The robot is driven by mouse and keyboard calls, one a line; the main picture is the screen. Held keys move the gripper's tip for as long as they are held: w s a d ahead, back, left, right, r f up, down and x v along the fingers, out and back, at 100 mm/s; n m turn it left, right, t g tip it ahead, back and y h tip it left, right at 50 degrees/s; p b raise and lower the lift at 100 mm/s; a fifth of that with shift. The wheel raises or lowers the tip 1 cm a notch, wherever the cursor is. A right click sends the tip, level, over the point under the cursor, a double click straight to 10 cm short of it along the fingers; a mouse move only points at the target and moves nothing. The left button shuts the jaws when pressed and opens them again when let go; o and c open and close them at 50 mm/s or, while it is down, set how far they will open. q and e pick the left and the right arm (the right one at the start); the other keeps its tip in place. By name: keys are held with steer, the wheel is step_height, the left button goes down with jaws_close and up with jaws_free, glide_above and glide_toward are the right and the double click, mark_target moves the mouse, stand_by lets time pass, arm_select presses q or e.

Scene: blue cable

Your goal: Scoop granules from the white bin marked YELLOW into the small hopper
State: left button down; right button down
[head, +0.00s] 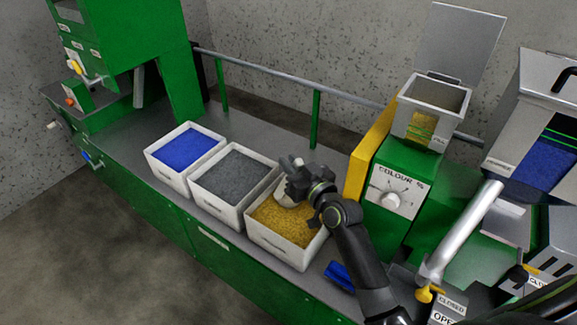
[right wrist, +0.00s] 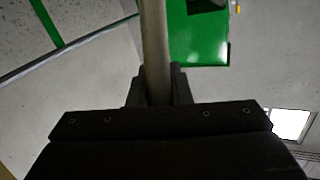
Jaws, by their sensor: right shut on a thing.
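The white bin holding yellow granules (head: 258,238) is the nearest of a row of white bins on the grey bench. My right gripper (head: 305,185) is above this bin, shut on a pale handle that also shows upright between the fingers in the right wrist view (right wrist: 154,45). A pale scoop-like part (head: 286,192) is at the gripper, over or in the yellow granules. Whether it holds granules cannot be seen. The small hopper (head: 428,128) stands open, lid raised, on the green COLOUR % unit to the right. My left gripper is not in view.
A bin of grey granules (head: 203,186) and a bin of blue granules (head: 158,165) stand farther left. A yellow panel (head: 372,145) stands between the bins and the hopper. A blue object (head: 340,273) lies near the bench front. A larger hopper with blue granules (head: 545,163) is at right.

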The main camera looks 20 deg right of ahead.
steer(key=s+d+f+b, duration=0.3)
steer(key=s+f+b, duration=0.1)
steer(key=f+b, duration=0.4)
steer(key=shift+d+t+b, duration=0.15)
steer(key=shift+t+b, duration=0.25)
steer(key=shift+b, duration=0.15)
steer(key=shift+s, duration=0.1)
stand_by(0.7)
stand_by(0.4)
